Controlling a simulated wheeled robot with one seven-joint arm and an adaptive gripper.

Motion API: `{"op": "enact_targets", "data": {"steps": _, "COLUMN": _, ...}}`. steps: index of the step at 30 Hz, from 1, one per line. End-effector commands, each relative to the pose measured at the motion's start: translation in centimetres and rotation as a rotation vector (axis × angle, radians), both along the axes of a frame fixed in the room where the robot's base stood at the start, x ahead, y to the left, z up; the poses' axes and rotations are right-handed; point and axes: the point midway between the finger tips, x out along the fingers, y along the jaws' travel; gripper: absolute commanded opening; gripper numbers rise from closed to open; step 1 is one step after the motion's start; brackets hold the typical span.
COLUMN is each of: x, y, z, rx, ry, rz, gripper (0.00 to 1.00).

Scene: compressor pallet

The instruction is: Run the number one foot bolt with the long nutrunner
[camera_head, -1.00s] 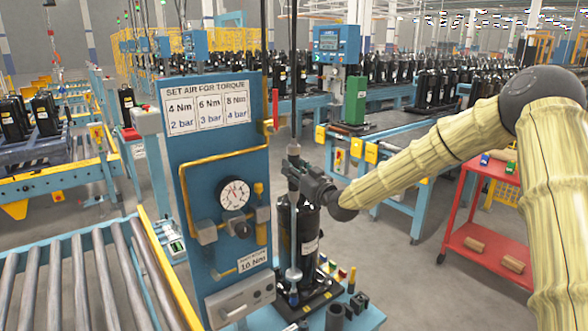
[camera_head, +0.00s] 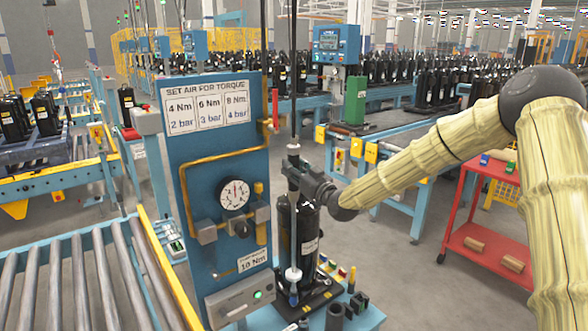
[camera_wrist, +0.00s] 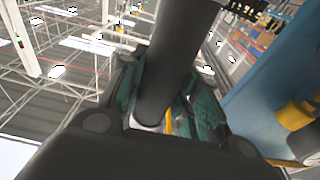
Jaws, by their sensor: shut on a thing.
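My gripper (camera_head: 303,174) is shut around the upper body of the long nutrunner (camera_head: 293,235), which hangs upright. Its thin shaft runs down in front of the black compressor (camera_head: 309,238) to a pale collar and a dark socket low by the compressor's foot. The socket end is small, and I cannot see whether it sits on the bolt; the foot bolt itself is hidden. In the wrist view the dark tool body (camera_wrist: 172,65) passes between my gripper's teal-padded fingers (camera_wrist: 165,115).
A blue panel (camera_head: 213,150) with a pressure gauge (camera_head: 235,194), yellow pipe and torque table stands close on the left. A grey box (camera_head: 238,298) below it shows a green light. A roller conveyor (camera_head: 60,290) lies front left. A red cart (camera_head: 485,245) stands at right.

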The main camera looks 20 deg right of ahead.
Motion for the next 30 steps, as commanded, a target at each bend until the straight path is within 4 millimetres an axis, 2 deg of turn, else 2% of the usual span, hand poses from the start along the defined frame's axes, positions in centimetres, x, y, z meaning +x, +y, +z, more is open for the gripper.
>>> {"op": "enact_targets", "data": {"steps": 8, "x": 0.0, "y": 0.0, "z": 0.1, "rx": 0.0, "ry": 0.004, "rz": 0.0, "gripper": 0.0}}
{"op": "enact_targets", "data": {"steps": 30, "x": 0.0, "y": 0.0, "z": 3.8, "rx": 0.001, "ry": -0.002, "rz": 0.0, "gripper": 0.0}}
